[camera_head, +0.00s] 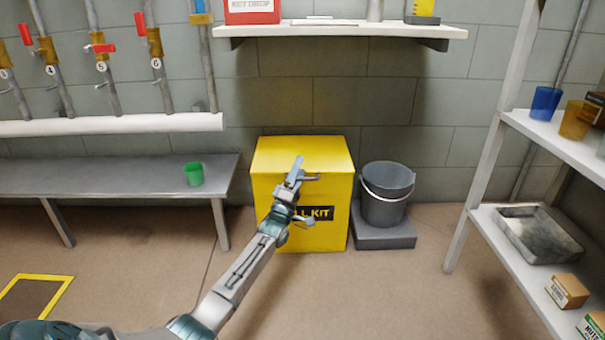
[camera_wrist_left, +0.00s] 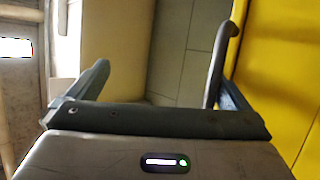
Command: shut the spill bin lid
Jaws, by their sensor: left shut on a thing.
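The yellow spill bin (camera_head: 330,205) stands on the floor against the back wall, with dark label lettering on its front, partly hidden by my left arm. Its lid (camera_head: 325,152) lies flat across the top and looks down; no gap shows. My left gripper (camera_head: 297,178) is at the lid's front edge. The exact contact is hard to see. My right gripper is not in view.
A grey bucket (camera_head: 386,195) on a dark base (camera_head: 382,236) stands just right of the bin. A bench (camera_head: 110,177) with a green cup (camera_head: 194,174) is at left. A white shelf (camera_head: 340,30) hangs above; a shelf rack (camera_head: 497,240) stands at right.

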